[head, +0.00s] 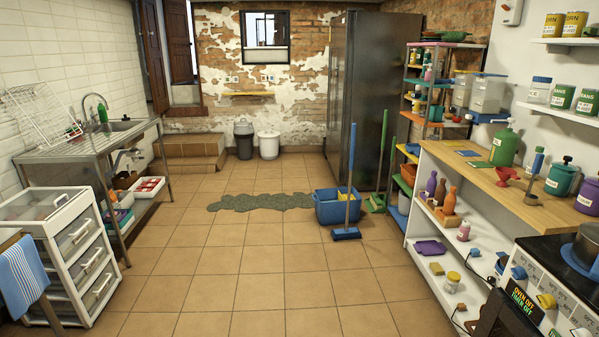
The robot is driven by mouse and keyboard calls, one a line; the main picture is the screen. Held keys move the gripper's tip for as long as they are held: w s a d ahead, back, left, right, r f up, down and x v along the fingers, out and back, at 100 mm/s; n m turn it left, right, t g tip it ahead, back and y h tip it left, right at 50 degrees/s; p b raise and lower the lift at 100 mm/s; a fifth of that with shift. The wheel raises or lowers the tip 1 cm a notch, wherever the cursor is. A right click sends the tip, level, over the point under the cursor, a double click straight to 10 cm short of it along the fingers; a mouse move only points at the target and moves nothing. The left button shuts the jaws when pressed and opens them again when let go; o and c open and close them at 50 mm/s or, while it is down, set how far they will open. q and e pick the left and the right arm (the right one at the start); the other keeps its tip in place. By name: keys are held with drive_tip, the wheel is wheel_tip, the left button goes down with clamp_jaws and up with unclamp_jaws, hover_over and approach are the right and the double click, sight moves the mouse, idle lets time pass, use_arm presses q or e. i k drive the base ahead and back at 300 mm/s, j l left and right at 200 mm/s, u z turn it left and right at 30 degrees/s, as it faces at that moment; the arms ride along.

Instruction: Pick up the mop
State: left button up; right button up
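A long blue-handled tool that looks like the mop (350,180) stands upright on the tiled floor right of centre. Its flat, wide blue head (346,234) rests on the tiles. The handle passes in front of a blue bucket (327,208); I cannot tell whether they touch. A green broom-like tool (381,160) stands behind it to the right, by the dark fridge. Neither of my grippers is in view.
A dark green puddle-like patch or mat (262,202) lies left of the bucket. A dark fridge (367,100) and loaded white shelves (432,215) line the right. A metal sink table (90,145) and white drawer unit (62,255) stand left.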

sight(346, 233)
drive_tip(key=i, duration=2.75)
